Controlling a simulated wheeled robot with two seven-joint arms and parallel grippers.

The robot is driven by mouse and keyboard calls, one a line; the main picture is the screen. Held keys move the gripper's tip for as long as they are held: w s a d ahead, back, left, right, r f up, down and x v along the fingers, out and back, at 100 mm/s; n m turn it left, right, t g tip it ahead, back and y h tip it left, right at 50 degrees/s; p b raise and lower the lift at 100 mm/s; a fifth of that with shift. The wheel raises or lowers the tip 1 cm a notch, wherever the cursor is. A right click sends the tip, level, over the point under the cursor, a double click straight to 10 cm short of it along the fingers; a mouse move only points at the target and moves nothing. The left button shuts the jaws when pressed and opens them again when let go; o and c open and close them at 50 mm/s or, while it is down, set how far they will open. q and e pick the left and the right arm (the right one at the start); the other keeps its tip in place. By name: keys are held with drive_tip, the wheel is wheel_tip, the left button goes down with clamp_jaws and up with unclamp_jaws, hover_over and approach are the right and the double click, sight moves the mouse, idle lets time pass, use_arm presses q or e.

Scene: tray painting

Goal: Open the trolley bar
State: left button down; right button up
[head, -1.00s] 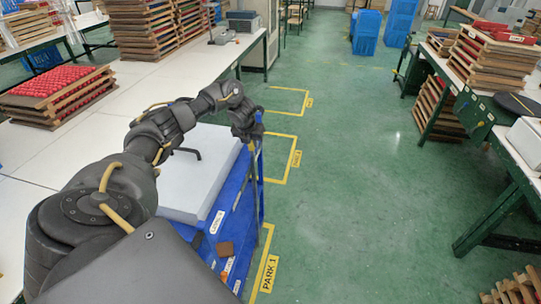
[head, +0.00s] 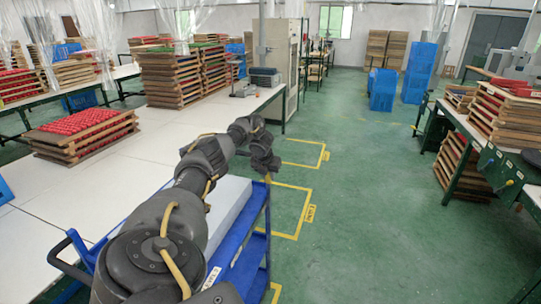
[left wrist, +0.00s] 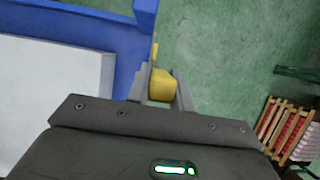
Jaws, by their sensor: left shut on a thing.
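The blue trolley (head: 252,258) stands beside the white table, partly hidden behind my left arm. It also shows in the left wrist view as a blue rim (left wrist: 110,22). My left gripper (head: 266,172) is at the trolley's far right corner. In the left wrist view, its fingers (left wrist: 160,90) are shut on a yellow piece, which seems to be the trolley bar (left wrist: 161,86), just outside the blue rim. Most of the bar is hidden. My right gripper is not in view.
A pale grey box (head: 230,203) lies on the trolley. The white table (head: 165,135) holds stacked trays (head: 82,135) on the left. Green floor with yellow parking marks (head: 300,212) is free on the right. Another bench with stacked trays (head: 500,110) stands at the far right.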

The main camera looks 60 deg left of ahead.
use_arm(q)
drive_tip(key=c, duration=1.4)
unclamp_jaws()
drive_tip(key=shift+s, duration=0.1)
drive_tip(key=shift+o, duration=0.8)
drive_tip(key=p+v, duration=0.1)
drive_tip(key=v, duration=0.9)
drive_tip(key=shift+r, duration=0.4)
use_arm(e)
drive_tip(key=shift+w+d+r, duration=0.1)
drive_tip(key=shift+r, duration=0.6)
